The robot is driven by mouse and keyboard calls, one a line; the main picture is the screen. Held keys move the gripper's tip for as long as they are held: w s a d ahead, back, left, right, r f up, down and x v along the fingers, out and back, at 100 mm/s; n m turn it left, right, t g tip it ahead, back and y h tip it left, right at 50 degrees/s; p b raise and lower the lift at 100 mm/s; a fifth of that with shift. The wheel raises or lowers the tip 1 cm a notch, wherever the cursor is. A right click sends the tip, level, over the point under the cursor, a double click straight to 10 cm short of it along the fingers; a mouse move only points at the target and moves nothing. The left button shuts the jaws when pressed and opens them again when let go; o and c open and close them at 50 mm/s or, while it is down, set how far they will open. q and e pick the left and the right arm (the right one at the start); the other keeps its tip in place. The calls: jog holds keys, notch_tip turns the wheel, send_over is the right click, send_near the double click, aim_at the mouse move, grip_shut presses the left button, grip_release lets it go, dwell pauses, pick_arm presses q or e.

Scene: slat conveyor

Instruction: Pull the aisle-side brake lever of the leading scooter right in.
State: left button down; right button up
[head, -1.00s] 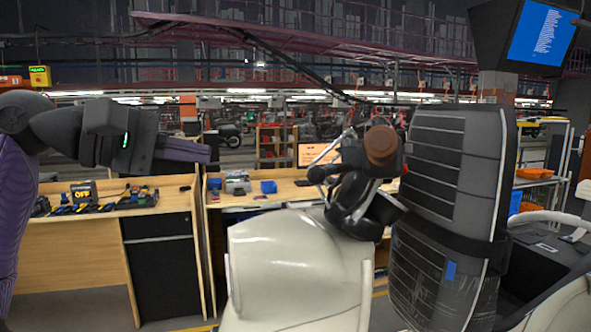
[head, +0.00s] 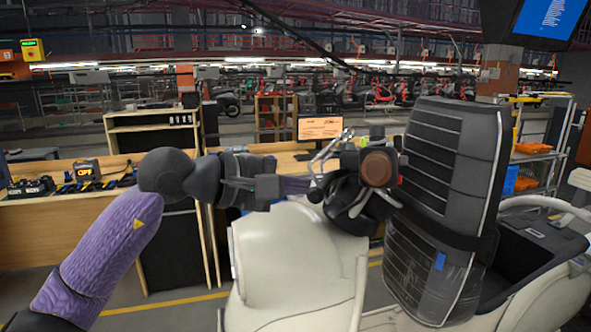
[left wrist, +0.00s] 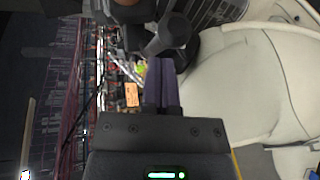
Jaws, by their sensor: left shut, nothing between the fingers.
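The cream scooter (head: 290,265) stands in front of me, its dark handlebar with a round brown grip end (head: 377,168) facing me. A thin silver brake lever (head: 330,150) slants up and right beside the handlebar. My left gripper (head: 308,186) is shut and empty. In the head view its fingertips are close to the lower left end of the lever; I cannot tell whether they touch. In the left wrist view the shut purple fingers (left wrist: 160,84) point at the dark handlebar parts, with the cream body to their right. My right gripper is not in view.
Wooden benches (head: 60,225) with tools and a lit monitor (head: 319,128) are behind. Shelving (head: 540,140) stands at the far right. Bare floor shows at the lower left.

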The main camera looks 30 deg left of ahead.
aim_at(324, 188)
pick_arm(q)
jog(key=shift+d, duration=0.1)
jog(key=d, duration=0.4)
jog(key=shift+w+d+r, duration=0.15)
jog(key=shift+r, duration=0.2)
jog(key=shift+f, duration=0.1)
